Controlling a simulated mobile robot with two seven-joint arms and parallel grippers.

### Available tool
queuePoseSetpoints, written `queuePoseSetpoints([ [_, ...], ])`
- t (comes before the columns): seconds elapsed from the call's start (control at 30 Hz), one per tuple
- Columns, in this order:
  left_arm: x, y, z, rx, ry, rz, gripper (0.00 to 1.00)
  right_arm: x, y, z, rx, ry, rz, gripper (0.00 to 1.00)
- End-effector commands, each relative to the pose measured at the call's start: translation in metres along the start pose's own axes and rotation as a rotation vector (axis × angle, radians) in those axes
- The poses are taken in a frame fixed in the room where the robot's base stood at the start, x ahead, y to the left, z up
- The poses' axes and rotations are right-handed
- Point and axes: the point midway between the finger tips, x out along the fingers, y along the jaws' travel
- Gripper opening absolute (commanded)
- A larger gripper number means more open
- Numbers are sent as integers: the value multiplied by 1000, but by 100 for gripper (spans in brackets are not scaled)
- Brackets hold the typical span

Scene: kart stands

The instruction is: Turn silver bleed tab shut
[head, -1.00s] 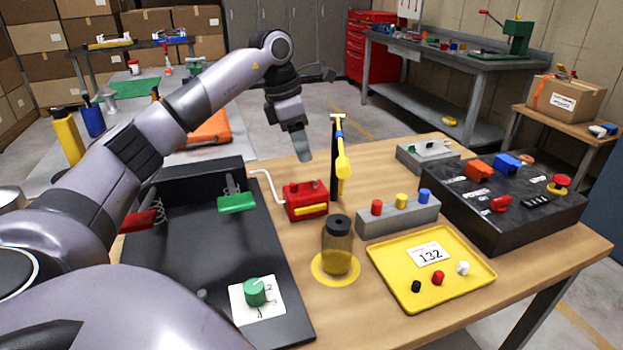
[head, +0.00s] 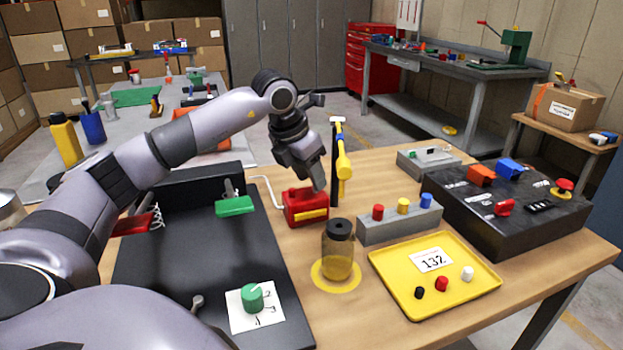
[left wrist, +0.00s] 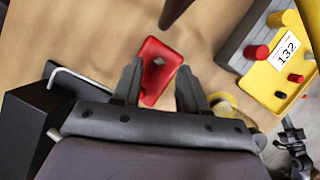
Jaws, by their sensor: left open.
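The red block (head: 306,207) with a yellow bar on its front stands on the wooden table, beside the black panel. In the left wrist view the red block (left wrist: 158,82) carries a small silver tab (left wrist: 159,61), seen as a diamond shape on its top. In the head view the tab is hidden or too small to tell. My left gripper (head: 318,184) points down just above the block. In the left wrist view its open fingers (left wrist: 160,78) stand apart on either side of the block, with nothing between them touching. A dark jointed part at the right edge there is unclear.
A black post with a yellow-and-blue hammer (head: 343,160) stands close behind the block. A bent white rod (head: 268,190) is at its left. The amber jar (head: 338,252), grey peg block (head: 400,222) and yellow tray (head: 468,300) lie nearer and to the right.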

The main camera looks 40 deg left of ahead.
Motion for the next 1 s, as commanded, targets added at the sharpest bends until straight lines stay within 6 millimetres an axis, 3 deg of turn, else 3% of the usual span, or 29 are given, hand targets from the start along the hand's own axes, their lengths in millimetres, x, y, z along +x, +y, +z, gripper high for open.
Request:
queuePoseSetpoints([
  [0.13,14,0,0,1,1,0,43,0,0,0,0,1,0,0],
  [0.43,17,0,0,2,0,1,43,0,0,-1,-1,1,1,0],
  [0.47,17,0,0,2,0,0,36,0,0,-1,-1,1,1,0],
  [0.57,17,0,0,2,0,0,4,0,1,-1,-1,2,1,0],
  [0.6,17,0,0,2,0,0,0,0,1,-1,-1,2,1,0],
  [1.0,16,2,1,126,3,-53,0,-4,1,-6,-3,5,3,0],
])
